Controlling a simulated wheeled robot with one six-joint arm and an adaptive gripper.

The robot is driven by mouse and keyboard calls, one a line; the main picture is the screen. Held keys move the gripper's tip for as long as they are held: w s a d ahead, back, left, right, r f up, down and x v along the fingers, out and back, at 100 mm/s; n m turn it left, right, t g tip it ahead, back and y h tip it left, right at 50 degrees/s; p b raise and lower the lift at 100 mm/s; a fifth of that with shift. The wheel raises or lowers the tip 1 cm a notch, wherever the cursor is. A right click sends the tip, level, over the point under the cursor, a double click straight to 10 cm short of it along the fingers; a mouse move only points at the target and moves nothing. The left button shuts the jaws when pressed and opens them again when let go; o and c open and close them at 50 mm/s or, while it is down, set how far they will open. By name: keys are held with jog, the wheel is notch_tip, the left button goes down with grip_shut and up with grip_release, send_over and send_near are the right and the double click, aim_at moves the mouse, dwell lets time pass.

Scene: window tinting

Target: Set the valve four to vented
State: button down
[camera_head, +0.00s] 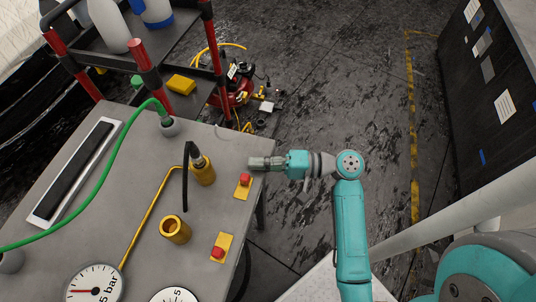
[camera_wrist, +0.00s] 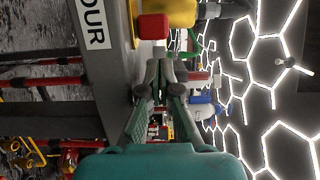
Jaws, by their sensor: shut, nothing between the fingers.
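A white label ending in "OUR" (camera_wrist: 91,25) is on the bench's dark side face in the wrist view; its first letter is cut off. Beside it, a red knob (camera_wrist: 153,27) sits by a yellow brass body. My gripper (camera_head: 257,163) is shut and empty at the edge, just beyond this knob. In the wrist view its fingertips (camera_wrist: 160,72) are apart from the knob. The valve's setting cannot be read.
A second red knob (camera_head: 218,252) and brass cylinder (camera_head: 175,230) stand nearer on the grey bench (camera_head: 130,180). A green hose (camera_head: 112,160) and gauges (camera_head: 95,284) are to the left. A red-posted rack (camera_head: 144,60) stands behind.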

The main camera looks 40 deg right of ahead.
aim_at(248, 182)
jog(key=shift+s+a, duration=0.5)
jog(key=shift+a, duration=0.15)
jog(key=shift+s+a, duration=0.55)
jog(key=shift+a, duration=0.2)
jog(key=shift+s+a, duration=0.5)
jog(key=shift+a, duration=0.2)
jog(key=shift+s, duration=0.1)
jog(key=v, duration=1.2)
